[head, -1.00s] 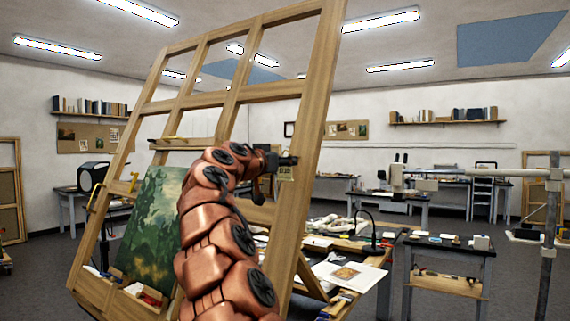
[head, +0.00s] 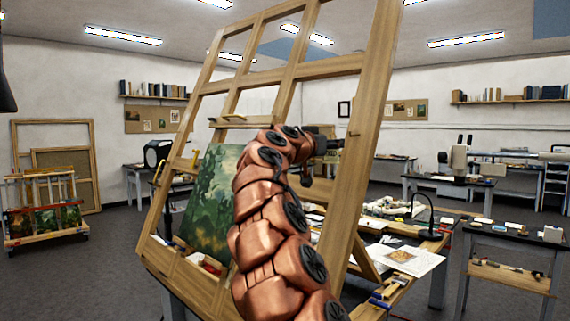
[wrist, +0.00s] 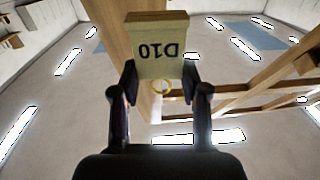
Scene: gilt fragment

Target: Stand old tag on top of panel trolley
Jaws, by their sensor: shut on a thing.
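The old tag (wrist: 157,48) is a pale, cream piece marked D10, upside down in the wrist view. My gripper (wrist: 160,84) is shut on it, one finger at each side of its lower part. The panel trolley (head: 46,237), a low wooden rack on wheels with slats and several painted panels, stands on the floor at the far left, well away from my gripper.
The large wooden easel (head: 372,110) with a green landscape painting (head: 212,198) stands close ahead, between my arm and the trolley. A cluttered worktable (head: 440,240) and a small side table (head: 510,235) are on the right. Open floor (head: 100,280) lies before the trolley.

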